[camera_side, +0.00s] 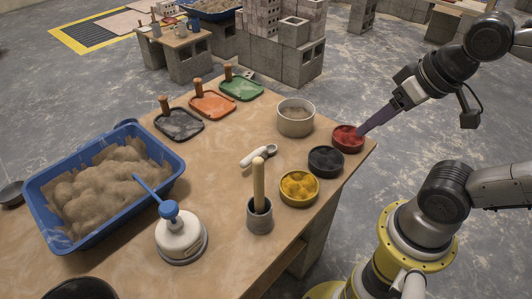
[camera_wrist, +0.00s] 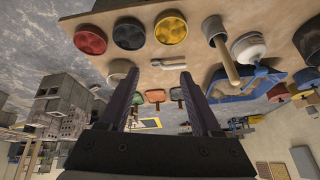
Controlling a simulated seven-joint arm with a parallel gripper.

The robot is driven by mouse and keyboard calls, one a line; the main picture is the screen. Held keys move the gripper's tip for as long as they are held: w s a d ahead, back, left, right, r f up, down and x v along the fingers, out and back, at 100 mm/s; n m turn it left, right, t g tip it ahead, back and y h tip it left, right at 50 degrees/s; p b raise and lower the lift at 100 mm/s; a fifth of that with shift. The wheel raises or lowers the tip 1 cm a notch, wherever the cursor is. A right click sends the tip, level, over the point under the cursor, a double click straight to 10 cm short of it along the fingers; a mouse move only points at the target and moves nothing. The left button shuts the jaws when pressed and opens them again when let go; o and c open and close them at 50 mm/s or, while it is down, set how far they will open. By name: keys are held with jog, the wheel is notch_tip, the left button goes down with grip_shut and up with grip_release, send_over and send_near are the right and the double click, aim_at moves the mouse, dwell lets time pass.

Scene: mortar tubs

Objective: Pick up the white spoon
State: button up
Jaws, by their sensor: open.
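The white spoon (camera_side: 258,156) lies on the wooden table (camera_side: 222,158), between the wooden-handled pestle and the grey tub. In the wrist view the white spoon (camera_wrist: 169,63) shows just beyond the gap between my fingers. My gripper (camera_side: 363,131) is at the table's right corner, with its fingertips over or in front of the red bowl, well to the right of the spoon. In the wrist view my gripper (camera_wrist: 159,76) has its two dark fingers wide apart with nothing between them. I cannot tell the fingertips' height above the red bowl.
Bowls of red (camera_side: 347,138), black (camera_side: 326,161) and yellow (camera_side: 299,188) powder line the right edge. A grey tub (camera_side: 295,118) stands behind the spoon, a pestle (camera_side: 259,185) upright in front. A blue sand tray (camera_side: 50,225), white pot (camera_side: 181,240) and coloured trays (camera_side: 212,105) stand left.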

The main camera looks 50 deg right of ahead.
jog(key=w+r+m, duration=0.3)
jog(key=r+m, duration=0.1)
jog(key=m, duration=0.1)
jog(key=m+g, duration=0.5)
jog(key=m, duration=0.6)
send_over(255, 152)
notch_tip(255, 152, down, 10)
jog(key=shift+g, duration=0.3)
jog(key=f, duration=0.8)
jog(key=a+f, duration=0.1)
jog(key=f, duration=0.3)
jog(key=shift+s+f, duration=0.25)
jog(key=shift+s, duration=0.05)
jog(key=shift+w+d+f, duration=0.1)
jog(key=shift+d+f, duration=0.05)
jog(key=shift+f, duration=0.85)
jog(key=shift+w+d+f, duration=0.1)
jog(key=shift+d+f, duration=0.05)
jog(key=shift+f, duration=0.8)
jog(key=shift+d+f, duration=0.15)
jog(key=shift+f, duration=0.85)
grip_shut()
